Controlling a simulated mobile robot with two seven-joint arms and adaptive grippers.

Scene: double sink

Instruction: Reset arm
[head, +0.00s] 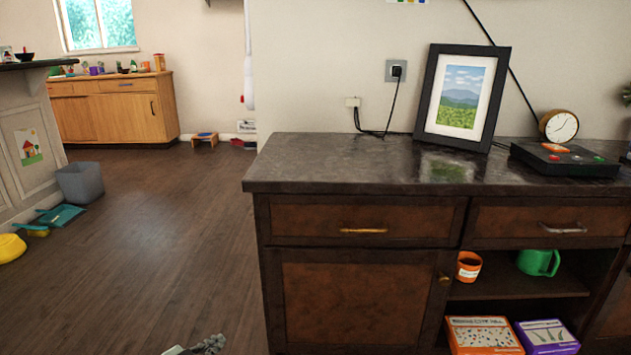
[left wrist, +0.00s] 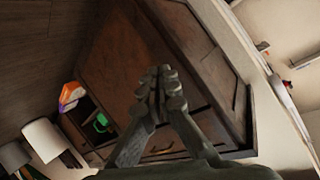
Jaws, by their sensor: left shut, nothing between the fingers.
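My left gripper (head: 197,346) just shows at the bottom edge of the head view, over the dark wood floor and left of the dark cabinet. In the left wrist view the left gripper (left wrist: 160,82) is shut, its fingers together with nothing between them. Most of the left arm is hidden below the head view. My right gripper is not in view.
The dark cabinet (head: 360,230) stands on the right. On top are a framed picture (head: 456,100), a round clock (head: 559,125) and a black box (head: 565,160). Its open shelf holds an orange mug (head: 468,266) and a green mug (head: 538,262). Open floor (head: 165,240) lies left.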

